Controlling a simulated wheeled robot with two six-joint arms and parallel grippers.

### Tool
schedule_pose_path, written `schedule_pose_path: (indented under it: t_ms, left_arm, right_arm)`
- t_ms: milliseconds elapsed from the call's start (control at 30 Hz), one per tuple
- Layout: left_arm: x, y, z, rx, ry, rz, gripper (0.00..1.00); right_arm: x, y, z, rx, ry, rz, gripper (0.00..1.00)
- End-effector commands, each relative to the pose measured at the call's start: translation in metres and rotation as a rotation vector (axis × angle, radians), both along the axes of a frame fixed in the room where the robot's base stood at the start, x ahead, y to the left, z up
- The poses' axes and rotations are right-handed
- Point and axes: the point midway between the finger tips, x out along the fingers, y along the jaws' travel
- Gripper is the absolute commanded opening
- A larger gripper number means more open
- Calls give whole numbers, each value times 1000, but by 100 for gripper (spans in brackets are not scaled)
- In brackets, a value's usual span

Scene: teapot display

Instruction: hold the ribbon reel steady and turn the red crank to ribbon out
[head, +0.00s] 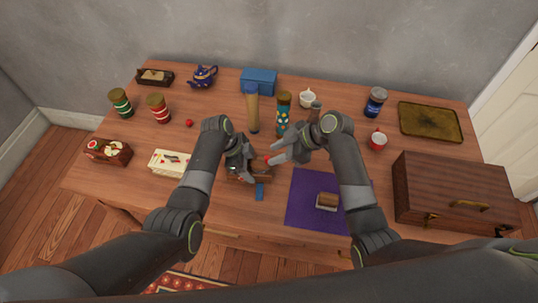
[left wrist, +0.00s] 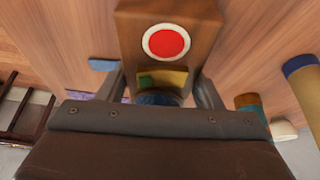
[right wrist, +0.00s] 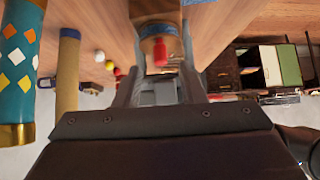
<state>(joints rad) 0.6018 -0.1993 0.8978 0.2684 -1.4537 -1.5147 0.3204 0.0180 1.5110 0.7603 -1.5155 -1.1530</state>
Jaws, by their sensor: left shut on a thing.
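The ribbon reel (head: 262,178) is a small wooden stand near the table's front middle, partly hidden by my grippers. In the left wrist view its wooden body (left wrist: 140,22) bears a red disc with a white ring. A blue ribbon end (head: 260,191) lies in front of it. My left gripper (head: 246,172) is shut on the reel, with a finger on each side. The red crank knob (right wrist: 160,52) shows in the right wrist view in front of wood and a blue band. My right gripper (head: 268,158) is open at the knob, its fingers apart; contact is unclear.
A tan cylinder (head: 252,108) and a teal patterned cylinder (head: 283,112) stand just behind the grippers. A purple mat (head: 303,205) with a small brown-topped block (head: 327,201) lies to the right. A wooden chest (head: 452,190) stands far right.

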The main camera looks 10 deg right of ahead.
Motion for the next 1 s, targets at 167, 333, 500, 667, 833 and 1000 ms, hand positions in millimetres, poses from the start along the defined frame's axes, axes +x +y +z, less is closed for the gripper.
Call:
schedule_pose_path:
  t_ms: [167,333,500,667,833,1000]
  left_arm:
    - [0,0,0,0,0,0,26]
    - [0,0,0,0,0,0,26]
    - [0,0,0,0,0,0,26]
    - [0,0,0,0,0,0,26]
    - [0,0,0,0,0,0,26]
    - [0,0,0,0,0,0,77]
  right_arm:
    - [-7,-29,28,-5,-2,-1,37]
    - [-12,-46,46,-4,-2,0,37]
    - [-14,-52,54,-1,1,1,37]
    - [-15,-53,54,-1,2,1,37]
    - [-14,-53,54,-1,1,1,37]
    - [-14,-53,54,-1,1,1,37]
